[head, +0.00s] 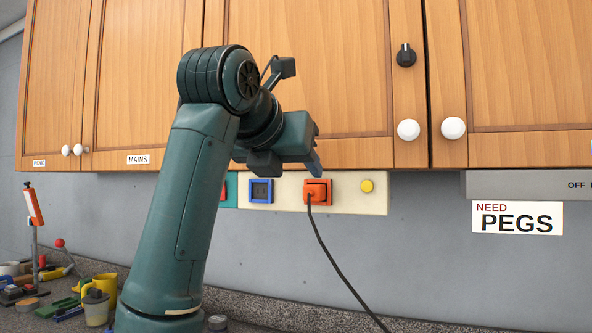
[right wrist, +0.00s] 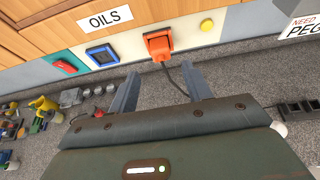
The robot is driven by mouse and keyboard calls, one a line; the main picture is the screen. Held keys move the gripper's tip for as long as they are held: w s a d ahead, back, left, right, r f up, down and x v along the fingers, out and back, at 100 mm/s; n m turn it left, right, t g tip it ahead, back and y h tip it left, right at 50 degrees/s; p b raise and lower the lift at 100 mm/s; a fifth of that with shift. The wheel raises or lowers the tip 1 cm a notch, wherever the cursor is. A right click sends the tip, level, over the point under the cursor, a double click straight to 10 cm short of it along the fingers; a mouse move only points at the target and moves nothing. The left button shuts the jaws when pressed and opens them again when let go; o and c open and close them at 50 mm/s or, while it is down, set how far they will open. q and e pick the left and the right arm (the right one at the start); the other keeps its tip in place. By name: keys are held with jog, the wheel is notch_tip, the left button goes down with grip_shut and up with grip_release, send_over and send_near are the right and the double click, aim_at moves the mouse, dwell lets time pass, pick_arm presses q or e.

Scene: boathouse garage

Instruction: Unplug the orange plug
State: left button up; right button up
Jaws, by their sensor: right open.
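The orange plug (head: 316,190) sits in an orange-framed socket on the cream wall panel (head: 341,197). A dark cable (head: 341,272) hangs from it down to the right. The plug also shows in the right wrist view (right wrist: 159,46), beyond the fingertips. My right gripper (head: 314,163) is just above and in front of the plug in the head view, partly hidden by its own body. In the right wrist view its two fingers (right wrist: 162,86) are spread apart with nothing between them but part of the cable behind. It appears apart from the plug. My left gripper is not in view.
The panel also holds a blue-framed socket (head: 261,191) and a yellow button (head: 367,186). Wooden cabinets (head: 306,70) with white knobs hang above. Tools and a yellow jug (head: 104,285) crowd the counter at left.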

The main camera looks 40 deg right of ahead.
aim_at(311, 188)
jog(key=shift+x, duration=4.45)
grip_shut()
jog(key=shift+a, duration=0.15)
jog(key=shift+s+a+b, duration=0.25)
jog(key=shift+s+a, duration=0.1)
jog(key=shift+a, duration=0.3)
jog(key=shift+s+a+b, duration=0.25)
jog(key=shift+s+a, duration=0.1)
jog(key=shift+a, duration=0.3)
jog(key=shift+s+a+b, duration=0.3)
jog(key=shift+a+b, duration=0.05)
jog(key=shift+a, duration=0.3)
jog(key=shift+s+a+b, duration=0.3)
jog(key=shift+s+a, duration=0.05)
jog(key=shift+a, duration=0.3)
